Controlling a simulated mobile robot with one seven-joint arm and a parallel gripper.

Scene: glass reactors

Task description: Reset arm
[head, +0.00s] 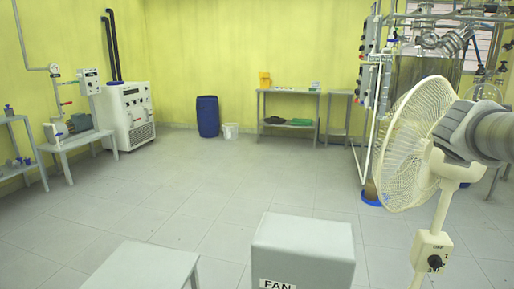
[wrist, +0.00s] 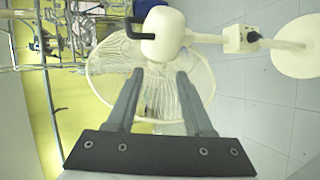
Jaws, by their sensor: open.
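My gripper (wrist: 160,75) shows in the wrist view with its two grey fingers apart and nothing between them. A white pedestal fan (wrist: 105,78) lies beyond the fingers, its wire cage behind them and its motor housing and stand above and to the right. In the head view the fan (head: 405,140) stands at the right, and my grey arm comes in from the right edge, overlapping its back. Whether my arm touches the fan cannot be told. The fingers are not clear in the head view.
A grey box labelled FAN (head: 303,250) and a low grey table (head: 145,268) stand in front. Glass reactors on a metal frame (head: 425,65) are behind the fan. A blue barrel (head: 208,117) and a shelf table (head: 289,92) stand at the back. The middle floor is clear.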

